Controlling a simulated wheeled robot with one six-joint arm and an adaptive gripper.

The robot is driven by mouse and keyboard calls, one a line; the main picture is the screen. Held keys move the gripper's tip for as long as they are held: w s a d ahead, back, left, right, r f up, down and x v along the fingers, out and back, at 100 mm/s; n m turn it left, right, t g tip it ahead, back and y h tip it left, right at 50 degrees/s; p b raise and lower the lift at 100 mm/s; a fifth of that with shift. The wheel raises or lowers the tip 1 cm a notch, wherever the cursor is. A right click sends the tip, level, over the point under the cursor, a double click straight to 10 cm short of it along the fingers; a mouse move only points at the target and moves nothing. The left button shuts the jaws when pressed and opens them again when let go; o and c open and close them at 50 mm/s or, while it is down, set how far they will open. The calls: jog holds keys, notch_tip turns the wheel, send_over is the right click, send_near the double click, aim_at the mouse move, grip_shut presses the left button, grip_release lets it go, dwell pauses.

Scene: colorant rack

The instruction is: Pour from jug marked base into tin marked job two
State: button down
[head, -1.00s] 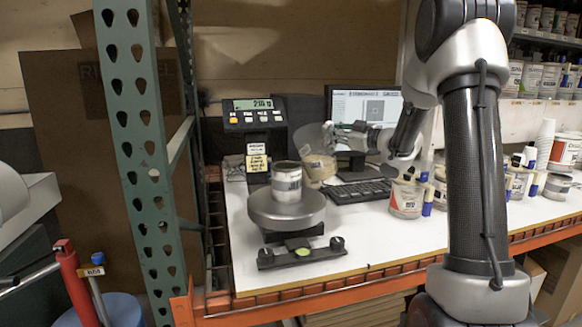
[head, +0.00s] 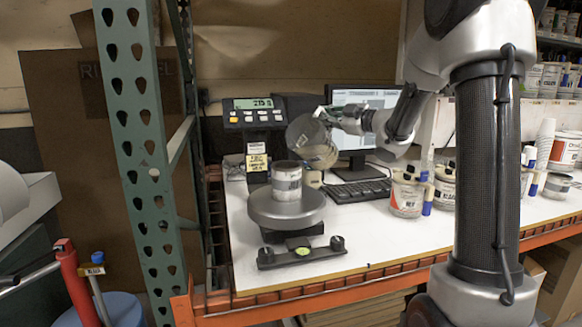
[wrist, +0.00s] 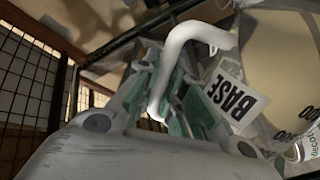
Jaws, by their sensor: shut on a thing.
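The clear jug (head: 312,141) is tilted to the left in the head view, above and just right of the tin. In the wrist view its label reads BASE (wrist: 237,97), and tan liquid shows in it. My gripper (head: 332,117) is shut on the jug's white handle (wrist: 188,58). I see no stream between jug and tin.
The scale display (head: 256,104) stands behind the tin. A monitor (head: 362,100) and keyboard (head: 357,191) are at the back. Several tins and blue-capped bottles stand right, including a tin (head: 407,197). A green rack post (head: 137,150) rises at left.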

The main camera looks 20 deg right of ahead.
jog(key=shift+s+a+r+n, duration=0.35)
jog(key=shift+a+n, duration=0.15)
jog(key=shift+n, duration=0.3)
dwell(1.9)
jog(key=shift+s+a+r+n+p, duration=0.2)
jog(key=shift+a+r+n+p, duration=0.4)
jog(key=shift+p, duration=0.25)
dwell(2.4)
jog(key=shift+d, duration=0.2)
